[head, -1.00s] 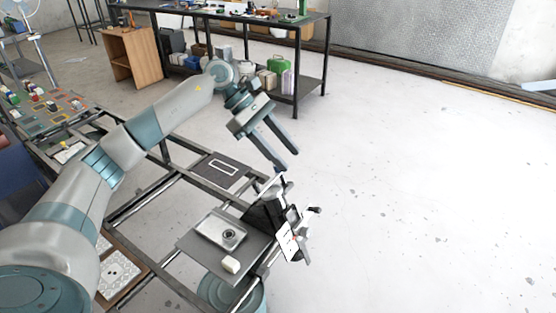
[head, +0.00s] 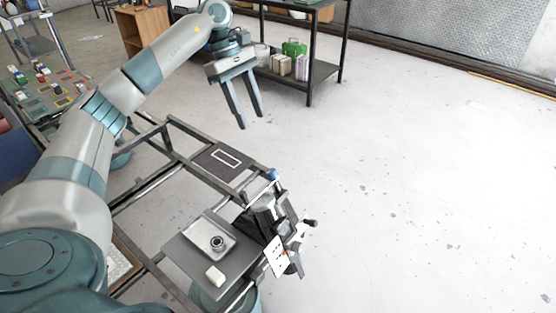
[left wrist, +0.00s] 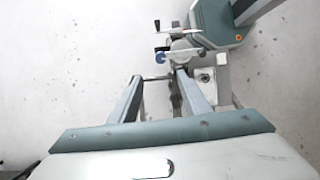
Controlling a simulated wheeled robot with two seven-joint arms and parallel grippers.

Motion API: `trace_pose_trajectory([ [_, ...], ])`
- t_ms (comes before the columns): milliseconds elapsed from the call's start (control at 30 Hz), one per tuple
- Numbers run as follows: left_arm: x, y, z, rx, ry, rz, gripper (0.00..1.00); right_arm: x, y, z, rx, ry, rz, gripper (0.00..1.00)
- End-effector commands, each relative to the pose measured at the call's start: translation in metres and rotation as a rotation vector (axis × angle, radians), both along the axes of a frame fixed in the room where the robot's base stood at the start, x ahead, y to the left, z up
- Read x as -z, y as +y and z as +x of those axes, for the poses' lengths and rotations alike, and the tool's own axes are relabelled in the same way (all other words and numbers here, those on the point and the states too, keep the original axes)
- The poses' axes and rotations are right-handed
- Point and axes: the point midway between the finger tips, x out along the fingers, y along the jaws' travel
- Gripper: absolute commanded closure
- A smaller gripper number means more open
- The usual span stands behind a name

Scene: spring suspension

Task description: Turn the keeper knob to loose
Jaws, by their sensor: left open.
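A dark spring-suspension fixture (head: 264,222) with a white marked plate (head: 276,257) stands at the right end of the frame. A black knob (head: 310,223) sticks out on its right, and a blue knob (head: 273,174) tops a rod above it. I cannot tell which one is the keeper knob. My left gripper (head: 250,121) is open and empty, fingers pointing down, above and apart from the fixture. In the left wrist view, the fixture (left wrist: 182,45) lies beyond the open fingers (left wrist: 160,78), with a dark-ended handle (left wrist: 157,25). My right gripper is out of view.
A grey tray (head: 210,238) with a round dark part (head: 217,242) and a white block (head: 214,276) sit left of the fixture. A dark panel (head: 222,158) lies behind. The floor on the right is clear. A workbench (head: 310,75) stands at the back.

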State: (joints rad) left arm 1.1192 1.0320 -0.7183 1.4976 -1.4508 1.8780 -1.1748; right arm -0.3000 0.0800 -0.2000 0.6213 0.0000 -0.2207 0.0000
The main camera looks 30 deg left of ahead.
Motion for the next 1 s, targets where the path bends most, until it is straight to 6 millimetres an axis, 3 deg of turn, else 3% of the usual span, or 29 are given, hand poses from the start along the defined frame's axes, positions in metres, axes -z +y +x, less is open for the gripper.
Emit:
trace_pose_trajectory([
  [567,0.003,-0.001,0.0,0.001,0.002,0.002,0.57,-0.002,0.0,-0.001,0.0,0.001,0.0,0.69],
  [767,0.019,-0.007,-0.001,0.001,0.004,0.003,0.57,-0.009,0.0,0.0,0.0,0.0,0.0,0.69],
  [1000,0.053,-0.022,-0.004,0.001,0.006,0.002,0.57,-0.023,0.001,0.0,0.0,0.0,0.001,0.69],
])
